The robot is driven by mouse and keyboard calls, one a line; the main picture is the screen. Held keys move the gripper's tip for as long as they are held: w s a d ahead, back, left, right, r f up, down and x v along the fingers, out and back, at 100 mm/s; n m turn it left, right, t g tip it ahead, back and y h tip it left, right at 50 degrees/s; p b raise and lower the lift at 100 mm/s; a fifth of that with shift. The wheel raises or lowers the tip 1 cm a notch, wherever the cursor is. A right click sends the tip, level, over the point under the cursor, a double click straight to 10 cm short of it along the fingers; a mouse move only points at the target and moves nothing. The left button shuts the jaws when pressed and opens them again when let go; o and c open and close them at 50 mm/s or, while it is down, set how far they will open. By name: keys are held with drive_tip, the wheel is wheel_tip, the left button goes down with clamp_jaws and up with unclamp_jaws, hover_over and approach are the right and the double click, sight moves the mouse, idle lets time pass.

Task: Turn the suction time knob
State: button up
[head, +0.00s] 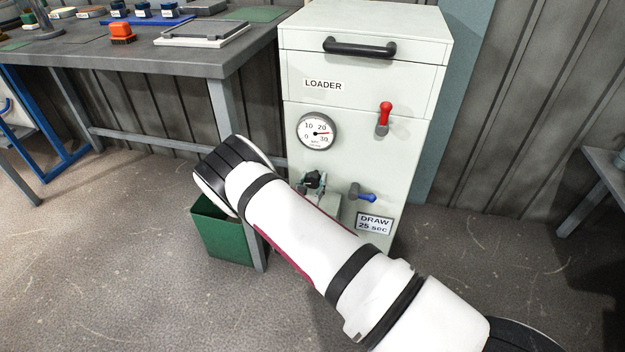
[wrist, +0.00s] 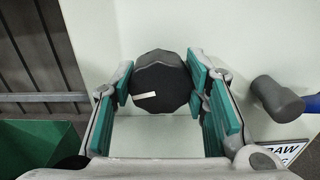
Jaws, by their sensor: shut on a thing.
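The black, faceted knob (wrist: 158,80) with a white pointer mark sits on the pale front of the loader cabinet (head: 365,160). In the wrist view the mark points left and slightly down. My gripper (wrist: 162,88) is shut on the knob, with a teal pad on each side of it. In the head view my gripper (head: 314,184) is low on the cabinet front, partly hidden by my arm. The round dial (head: 317,131) above it runs from 0 to 30, and its red needle points right, between 20 and 30. A label (head: 374,223) reads "DRAW 25 sec".
A blue-handled lever (head: 362,196) sticks out close to the right of my gripper. A red lever (head: 384,116) is higher up. A green bin (head: 221,232) stands on the floor at left, below the workbench (head: 190,62). The floor at right is largely clear.

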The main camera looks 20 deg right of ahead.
drive_tip(key=shift+m, duration=0.4)
drive_tip(key=o, duration=1.2)
drive_tip(key=shift+c, duration=0.2)
drive_tip(key=v, duration=1.2)
